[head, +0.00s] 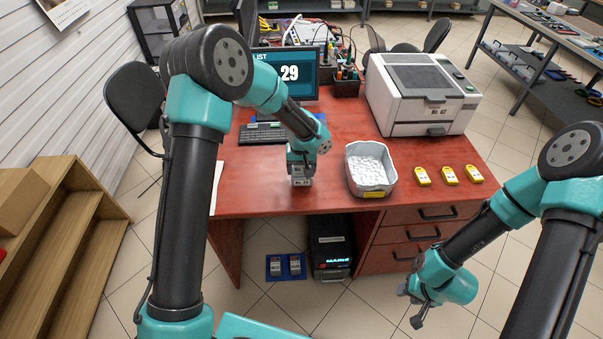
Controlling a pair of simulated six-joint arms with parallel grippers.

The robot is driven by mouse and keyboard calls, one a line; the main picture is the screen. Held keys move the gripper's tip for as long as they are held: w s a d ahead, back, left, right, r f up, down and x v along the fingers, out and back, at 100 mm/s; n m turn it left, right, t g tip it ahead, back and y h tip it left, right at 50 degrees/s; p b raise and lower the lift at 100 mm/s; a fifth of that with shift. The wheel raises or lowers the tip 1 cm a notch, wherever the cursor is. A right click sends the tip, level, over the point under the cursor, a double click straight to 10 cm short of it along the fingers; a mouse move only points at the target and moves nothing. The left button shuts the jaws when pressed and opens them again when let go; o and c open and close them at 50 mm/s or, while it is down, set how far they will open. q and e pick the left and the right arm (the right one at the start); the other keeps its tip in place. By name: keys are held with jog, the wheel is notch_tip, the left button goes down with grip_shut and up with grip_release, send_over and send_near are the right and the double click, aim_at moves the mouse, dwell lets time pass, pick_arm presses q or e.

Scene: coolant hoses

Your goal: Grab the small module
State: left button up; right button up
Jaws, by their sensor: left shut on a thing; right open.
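My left gripper (300,170) points down over the front of the red desk (250,195). It is shut on a small grey module (301,182) with a pale label, its print too small to read surely. The gripper hides the module's upper part. I cannot tell whether the module touches the desk top. My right gripper (414,307) is open and empty, low at the right, in front of the desk drawers. Two more small grey modules (276,266) (294,266) rest on a blue mat (285,278) on the floor.
A grey tray (371,190) with a pale bumpy inside stands right of my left gripper. Several yellow tagged items (449,175) lie further right. A dark computer tower (331,245) stands below.

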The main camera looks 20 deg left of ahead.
pick_arm(q)
jog(key=s+d, duration=0.2)
jog(key=s, duration=0.5)
jog(key=s+d+r, duration=0.1)
jog(key=s+d, duration=0.1)
jog(key=s, duration=0.6)
jog(key=shift+s+d+r, duration=0.2)
jog(key=shift+d, duration=0.05)
